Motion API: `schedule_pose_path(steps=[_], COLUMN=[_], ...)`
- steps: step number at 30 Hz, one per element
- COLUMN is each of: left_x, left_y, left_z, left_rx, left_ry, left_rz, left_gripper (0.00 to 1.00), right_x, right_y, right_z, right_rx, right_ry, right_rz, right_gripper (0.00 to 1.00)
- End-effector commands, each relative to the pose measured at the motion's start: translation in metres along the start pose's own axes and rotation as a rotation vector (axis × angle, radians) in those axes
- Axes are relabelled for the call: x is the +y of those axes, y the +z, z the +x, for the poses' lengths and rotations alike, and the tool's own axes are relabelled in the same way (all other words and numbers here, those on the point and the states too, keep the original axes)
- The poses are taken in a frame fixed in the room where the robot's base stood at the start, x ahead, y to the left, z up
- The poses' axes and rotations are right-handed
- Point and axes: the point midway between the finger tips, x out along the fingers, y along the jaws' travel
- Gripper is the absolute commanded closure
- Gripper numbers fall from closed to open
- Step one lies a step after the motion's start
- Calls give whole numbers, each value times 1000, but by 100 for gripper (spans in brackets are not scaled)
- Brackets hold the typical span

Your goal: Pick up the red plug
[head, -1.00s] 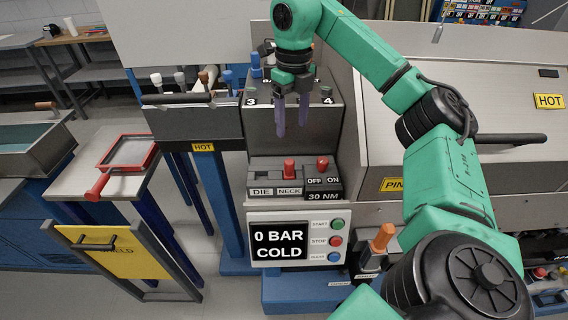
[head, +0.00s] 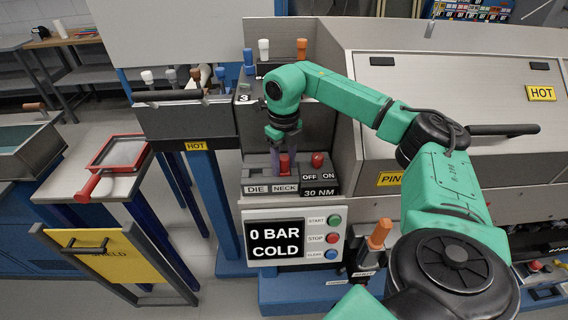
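A red plug (head: 284,166) stands upright in the grey block labelled DIE and NECK (head: 258,179), on the NECK side. A second red knob (head: 317,160) stands on the block beside it, labelled OFF and ON. My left gripper is not in view.
A control panel (head: 325,266) reading 0 BAR COLD sits below the blocks. An orange-handled lever (head: 380,233) stands to its right. Several coloured plugs stand on the ledge behind my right arm. A machine cover marked HOT (head: 541,93) fills the right side.

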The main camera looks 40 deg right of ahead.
Motion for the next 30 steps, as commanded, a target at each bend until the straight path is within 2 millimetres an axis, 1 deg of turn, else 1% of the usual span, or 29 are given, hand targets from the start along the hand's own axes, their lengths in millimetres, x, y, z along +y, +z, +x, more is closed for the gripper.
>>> schedule_pose_path(steps=[1, 2, 3, 14, 17, 20, 23, 26, 27, 28, 29, 30], left_x=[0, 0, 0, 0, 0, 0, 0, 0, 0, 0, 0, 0], left_y=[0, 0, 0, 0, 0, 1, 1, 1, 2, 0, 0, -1], left_z=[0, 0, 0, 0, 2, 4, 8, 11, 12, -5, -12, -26], left_rx=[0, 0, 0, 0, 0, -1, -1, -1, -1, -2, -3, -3], left_ry=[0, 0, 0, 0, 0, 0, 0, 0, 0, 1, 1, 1], left_rz=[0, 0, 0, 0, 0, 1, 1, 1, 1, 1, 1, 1], left_gripper=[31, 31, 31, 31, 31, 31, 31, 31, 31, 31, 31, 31], right_x=[0, 0, 0, 0, 0, 0, 1, 1, 1, 1, 0, 0], right_y=[0, 0, 0, 0, 1, 1, 2, 2, 2, 1, 1, 1], right_z=[0, 0, 0, -1, -6, -18, -41, -77, -93, -115, -129, -148], right_rx=[0, 0, 0, -1, -2, -5, -7, -9, -10, -8, -8, -7], right_ry=[0, 0, 0, 0, 0, 0, 1, 1, 3, 1, 0, -1], right_rz=[0, 0, 0, 0, 0, 0, -1, -1, -1, 0, 1, 0], right_gripper=[74, 86, 100, 100, 100, 100, 100, 100, 100, 100, 100, 100])
